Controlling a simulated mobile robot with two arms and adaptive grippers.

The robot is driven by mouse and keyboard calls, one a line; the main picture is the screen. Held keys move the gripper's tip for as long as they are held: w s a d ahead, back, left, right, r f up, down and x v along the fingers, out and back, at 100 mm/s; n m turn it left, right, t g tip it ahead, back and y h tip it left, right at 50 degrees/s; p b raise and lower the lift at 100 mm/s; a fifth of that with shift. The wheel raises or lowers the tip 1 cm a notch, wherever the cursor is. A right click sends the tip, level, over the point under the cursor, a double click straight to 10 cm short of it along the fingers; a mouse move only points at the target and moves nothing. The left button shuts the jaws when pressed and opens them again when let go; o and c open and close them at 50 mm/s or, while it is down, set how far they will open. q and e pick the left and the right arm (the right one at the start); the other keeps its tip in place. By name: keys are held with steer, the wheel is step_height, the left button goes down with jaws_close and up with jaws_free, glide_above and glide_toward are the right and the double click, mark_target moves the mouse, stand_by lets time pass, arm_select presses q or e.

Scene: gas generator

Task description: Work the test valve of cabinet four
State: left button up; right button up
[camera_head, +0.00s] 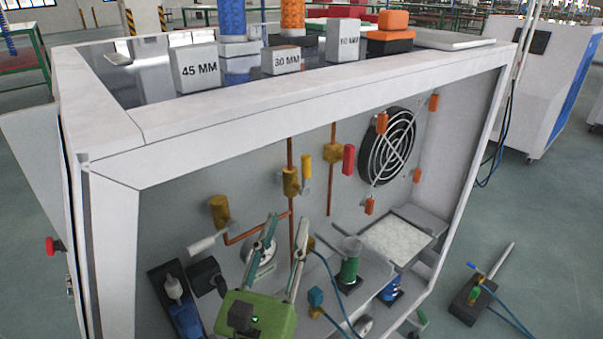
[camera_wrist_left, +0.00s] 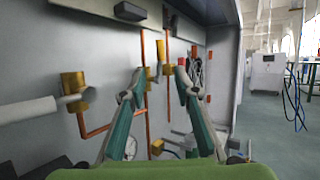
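The open white cabinet (camera_head: 290,105) fills the middle of the head view. Inside, copper pipes carry several brass valves: one with a white handle (camera_head: 201,245) at left, one with a yellow handle (camera_head: 307,166) in the middle and one with a red handle (camera_head: 348,160) further right. Which is the test valve I cannot tell. My left gripper (camera_head: 289,234) is inside, open and empty, its fingers pointing at the back wall. In the left wrist view my left gripper (camera_wrist_left: 160,80) is spread before the middle valves, right of the white-handled brass valve (camera_wrist_left: 75,90). My right gripper is not in view.
A round fan (camera_head: 388,146) with orange fittings is on the back wall. A green cylinder (camera_head: 350,262), a white pad (camera_head: 396,241) and a round gauge (camera_head: 258,258) are low in the cabinet. Labelled blocks (camera_head: 197,70) stand on top. A hosed device (camera_head: 472,298) sits at the right.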

arm_select(q)
steer(key=p, duration=0.2)
glide_toward(305, 170)
steer(key=x, duration=0.3)
steer(key=p+x, duration=0.1)
steer(key=x, duration=0.7)
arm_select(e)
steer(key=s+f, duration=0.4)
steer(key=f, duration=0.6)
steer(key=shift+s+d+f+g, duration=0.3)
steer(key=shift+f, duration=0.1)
arm_select(q)
jaws_close()
